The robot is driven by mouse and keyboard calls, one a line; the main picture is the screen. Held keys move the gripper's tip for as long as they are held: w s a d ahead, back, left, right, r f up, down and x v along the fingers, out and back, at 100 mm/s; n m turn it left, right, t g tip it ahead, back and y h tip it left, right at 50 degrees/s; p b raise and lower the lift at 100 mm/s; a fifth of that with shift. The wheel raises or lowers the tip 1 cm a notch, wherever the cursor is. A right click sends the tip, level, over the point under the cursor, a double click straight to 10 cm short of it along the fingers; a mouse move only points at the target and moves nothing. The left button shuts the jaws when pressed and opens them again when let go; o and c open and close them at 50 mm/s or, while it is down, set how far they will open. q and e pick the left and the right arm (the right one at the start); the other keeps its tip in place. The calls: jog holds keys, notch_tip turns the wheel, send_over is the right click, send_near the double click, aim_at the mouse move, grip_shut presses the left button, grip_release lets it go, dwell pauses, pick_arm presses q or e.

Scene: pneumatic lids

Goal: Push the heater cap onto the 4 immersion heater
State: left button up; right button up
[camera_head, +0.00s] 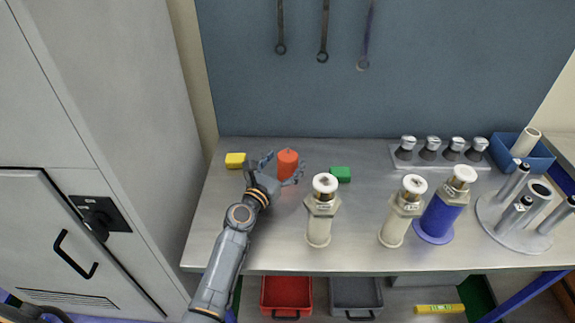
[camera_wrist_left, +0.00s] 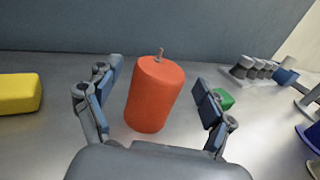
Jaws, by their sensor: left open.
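An orange-red cylinder (camera_head: 287,166) with a small pin on top stands upright at the back left of the metal table; it looks like the heater cap. My left gripper (camera_head: 286,163) is open, one finger on each side of it. In the left wrist view the cylinder (camera_wrist_left: 154,95) stands between the spread fingers, with visible gaps to both. Three pale hex-collared, white-topped units, apparently the immersion heaters, stand to the right: one alone (camera_head: 320,226), one farther right (camera_head: 396,227), and one in a blue sleeve (camera_head: 439,219). Their labels are too small to read.
A yellow block (camera_head: 235,160) and a green block (camera_head: 340,174) flank the cylinder. Wrenches (camera_head: 322,40) hang on the back panel.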

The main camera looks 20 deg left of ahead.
pick_arm(q)
jog(key=shift+w+d, duration=0.2)
jog(key=shift+w, duration=0.9)
jog(key=shift+s, duration=0.1)
jog(key=shift+c, duration=0.2)
jog(key=c, duration=1.2)
